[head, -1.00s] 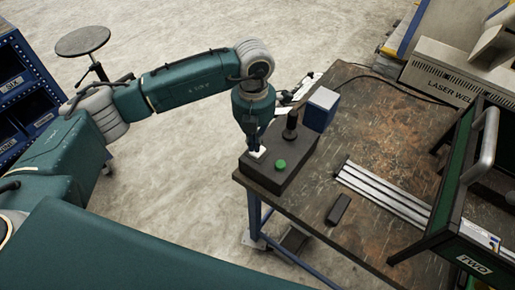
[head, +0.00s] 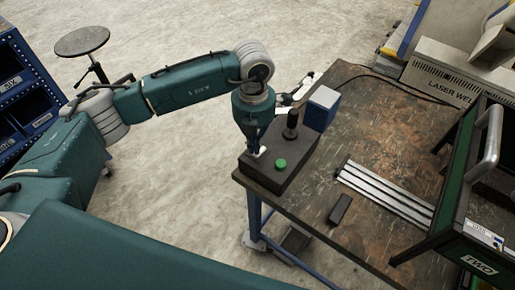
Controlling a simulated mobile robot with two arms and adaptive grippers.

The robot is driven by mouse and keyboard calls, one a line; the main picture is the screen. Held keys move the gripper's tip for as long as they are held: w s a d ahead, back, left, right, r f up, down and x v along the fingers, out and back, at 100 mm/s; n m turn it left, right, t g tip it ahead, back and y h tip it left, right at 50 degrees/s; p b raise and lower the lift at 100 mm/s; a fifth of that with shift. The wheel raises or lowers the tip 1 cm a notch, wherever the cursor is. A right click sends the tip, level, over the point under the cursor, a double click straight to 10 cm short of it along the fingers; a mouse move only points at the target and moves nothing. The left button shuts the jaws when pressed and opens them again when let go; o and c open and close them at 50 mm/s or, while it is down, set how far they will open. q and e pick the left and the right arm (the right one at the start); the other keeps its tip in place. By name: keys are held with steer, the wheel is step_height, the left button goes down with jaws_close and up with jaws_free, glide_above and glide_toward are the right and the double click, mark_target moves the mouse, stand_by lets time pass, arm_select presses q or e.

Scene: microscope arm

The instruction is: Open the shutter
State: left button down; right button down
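A dark control box (head: 285,176) sits at the near left corner of the workbench. It has a round green button (head: 281,164), a black upright stick (head: 290,125) and a small pale part (head: 259,154) near its left end. My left gripper (head: 256,150) points down at that pale part, touching it or just above it. The fingers are small and dark here, so I cannot tell whether they are open or shut. Nothing in view is clearly marked as a shutter. My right gripper is not in view.
A blue and white box (head: 321,109) stands behind the control box. A small black block (head: 339,209) and metal rails (head: 388,190) lie on the workbench (head: 365,125). A green-framed case with a grey handle (head: 483,145) stands at the right. A stool (head: 82,41) is at the far left.

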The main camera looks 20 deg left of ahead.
arm_select(q)
steer(key=shift+f+b, duration=0.5)
steer(key=shift+f, duration=0.1)
steer(key=shift+s, duration=0.1)
steer(key=shift+r+p, duration=0.55)
steer(key=shift+r, duration=0.35)
steer(key=shift+r+p, duration=1.25)
steer(key=shift+r, duration=1.4)
